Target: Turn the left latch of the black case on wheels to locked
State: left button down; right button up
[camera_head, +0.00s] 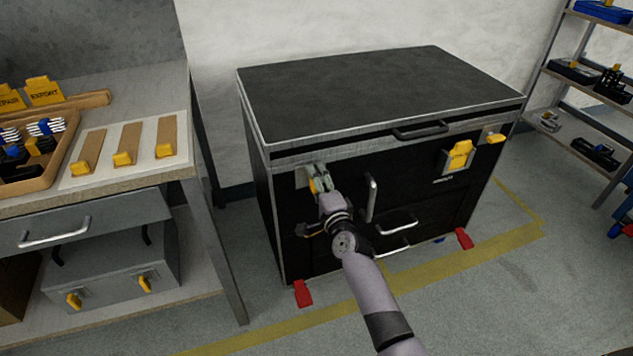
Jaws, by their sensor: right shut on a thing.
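The black case (378,98) on wheels stands in the middle, its lid down, with silver edges. Its left latch (312,186), a yellow piece at the upper left of the front face, is mostly hidden by my right gripper (319,181). The right gripper is shut on this latch, with its arm coming up from the bottom right. How far the latch is turned cannot be told. The right latch (496,138) is yellow and sits at the upper right of the front. My left gripper is out of view.
A workbench (120,182) with yellow-tabbed items stands at the left, a grey toolbox (115,275) below it. Shelves (560,92) stand at the right. A vertical handle (371,198) is beside the gripper. Red pedals (303,293) stick out at the case's base.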

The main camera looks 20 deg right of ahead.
dwell(0.3)
jog(key=o, duration=1.2)
jog(key=shift+c, duration=0.2)
jog(key=shift+s, duration=0.15)
jog(key=s, duration=1.1)
jog(key=shift+s+d, duration=0.2)
jog(key=shift+s, duration=0.1)
